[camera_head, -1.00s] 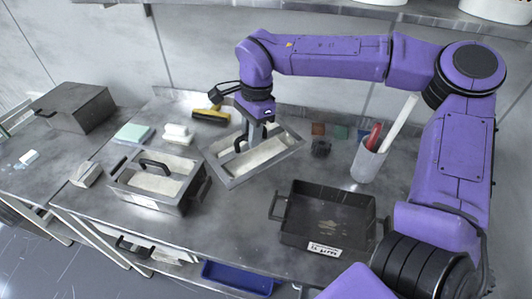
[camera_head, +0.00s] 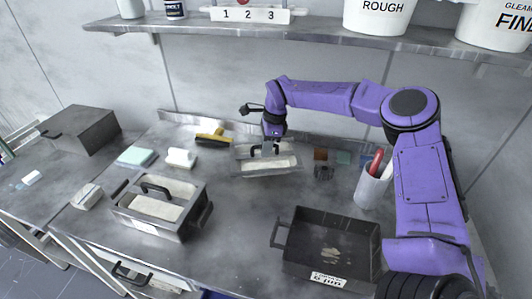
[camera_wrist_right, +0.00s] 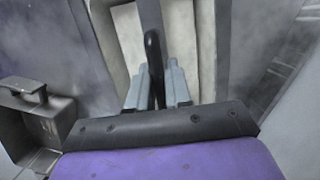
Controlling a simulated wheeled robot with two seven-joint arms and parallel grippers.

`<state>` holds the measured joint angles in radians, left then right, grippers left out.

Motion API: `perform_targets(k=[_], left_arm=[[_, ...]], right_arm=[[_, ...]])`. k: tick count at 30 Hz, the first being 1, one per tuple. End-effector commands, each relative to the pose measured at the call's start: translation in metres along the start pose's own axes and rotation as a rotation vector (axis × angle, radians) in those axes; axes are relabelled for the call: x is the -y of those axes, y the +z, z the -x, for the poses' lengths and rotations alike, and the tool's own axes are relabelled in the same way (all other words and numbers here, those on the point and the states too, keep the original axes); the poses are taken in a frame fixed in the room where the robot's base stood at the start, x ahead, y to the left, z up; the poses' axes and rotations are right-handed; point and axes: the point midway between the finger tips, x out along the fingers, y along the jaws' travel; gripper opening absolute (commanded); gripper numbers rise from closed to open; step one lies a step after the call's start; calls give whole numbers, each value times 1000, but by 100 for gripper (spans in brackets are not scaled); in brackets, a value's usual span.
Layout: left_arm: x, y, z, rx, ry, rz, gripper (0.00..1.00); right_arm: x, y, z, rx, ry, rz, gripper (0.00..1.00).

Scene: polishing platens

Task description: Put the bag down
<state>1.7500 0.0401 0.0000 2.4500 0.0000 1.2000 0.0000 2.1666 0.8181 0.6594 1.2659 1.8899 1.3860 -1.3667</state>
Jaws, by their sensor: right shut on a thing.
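My right gripper (camera_head: 268,150) is shut on the dark handle (camera_wrist_right: 154,60) of a grey metal-framed piece with a pale inside. This piece (camera_head: 240,168) is at the back middle of the bench. Nothing in view plainly looks like a bag. In the right wrist view my gripper (camera_wrist_right: 158,88) has its two grey fingers on either side of the handle. I cannot tell whether the piece touches the bench top. A similar metal box (camera_head: 189,228) with a dark top handle stands at the front left. My left gripper is not in view.
An open dark tray (camera_head: 350,222) lies front right, with a cup (camera_head: 368,188) of tools behind it. A yellow-and-black tool (camera_head: 212,137), a white block (camera_head: 181,158) and a green pad (camera_head: 136,157) lie left. A shelf (camera_head: 300,25) overhangs the back. Bench between box and tray is clear.

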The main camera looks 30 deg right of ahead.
Motion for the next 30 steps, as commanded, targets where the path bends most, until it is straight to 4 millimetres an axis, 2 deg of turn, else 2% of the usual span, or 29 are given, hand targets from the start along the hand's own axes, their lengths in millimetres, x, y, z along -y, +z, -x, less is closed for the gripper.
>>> perform_targets(k=[4,6,15,16,18,25,28,30], left_arm=[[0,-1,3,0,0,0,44],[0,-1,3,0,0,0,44],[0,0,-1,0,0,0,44],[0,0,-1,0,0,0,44],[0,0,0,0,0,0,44],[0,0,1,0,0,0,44],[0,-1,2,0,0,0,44],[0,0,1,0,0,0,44]], right_arm=[[1,-6,-24,-2,3,0,0],[1,-7,-30,0,0,-1,0],[1,-8,-35,0,0,-1,0],[1,-8,-35,0,0,-1,22],[1,-8,-34,0,0,-1,44],[1,-8,-33,-1,1,-1,44],[1,-7,-25,1,-2,0,44],[2,-6,-12,2,-3,0,44]])
